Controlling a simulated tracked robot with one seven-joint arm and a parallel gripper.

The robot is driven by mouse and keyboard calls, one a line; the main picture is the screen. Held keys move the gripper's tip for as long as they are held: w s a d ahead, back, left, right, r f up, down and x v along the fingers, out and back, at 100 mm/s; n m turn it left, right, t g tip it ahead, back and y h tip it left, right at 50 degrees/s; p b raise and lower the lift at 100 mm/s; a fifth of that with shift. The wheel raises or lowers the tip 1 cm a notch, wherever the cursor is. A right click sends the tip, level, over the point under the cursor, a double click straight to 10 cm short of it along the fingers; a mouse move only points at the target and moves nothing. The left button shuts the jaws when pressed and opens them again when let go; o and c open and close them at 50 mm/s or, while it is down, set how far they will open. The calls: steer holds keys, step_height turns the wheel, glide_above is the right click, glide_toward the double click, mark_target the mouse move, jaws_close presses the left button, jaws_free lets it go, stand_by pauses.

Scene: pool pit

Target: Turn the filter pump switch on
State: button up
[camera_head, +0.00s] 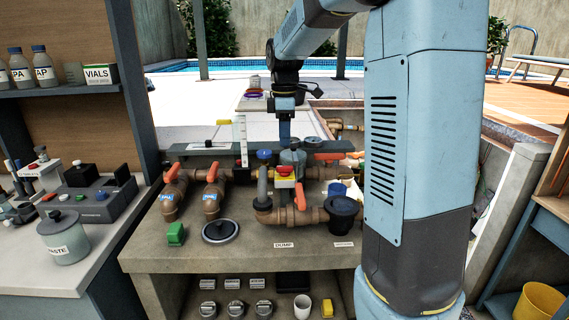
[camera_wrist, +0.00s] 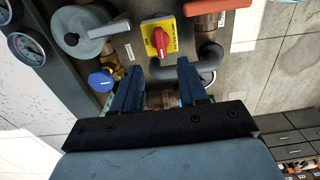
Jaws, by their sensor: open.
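The pump switch is a red rotary knob on a yellow plate; it shows in the wrist view (camera_wrist: 160,39) at top centre and in the head view (camera_head: 285,171) among the pipes on the bench. Small print on the plate is too small to read surely. My gripper (camera_wrist: 160,82) is open and empty, its two blue fingers spread below the switch in the wrist view, apart from it. In the head view my gripper (camera_head: 285,138) points down above and behind the switch, near the grey pump body, which partly hides its tips.
Orange-handled valves (camera_head: 212,172) and brown pipes crowd the bench. A blue knob (camera_wrist: 101,80) and a grey round-bodied unit (camera_wrist: 80,38) lie left of the switch in the wrist view. A black funnel-like cup (camera_head: 342,208) stands at right.

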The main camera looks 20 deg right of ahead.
mark_target(285, 166)
step_height(285, 166, down, 9)
stand_by(0.4)
steer(key=shift+c, duration=0.2)
jaws_close()
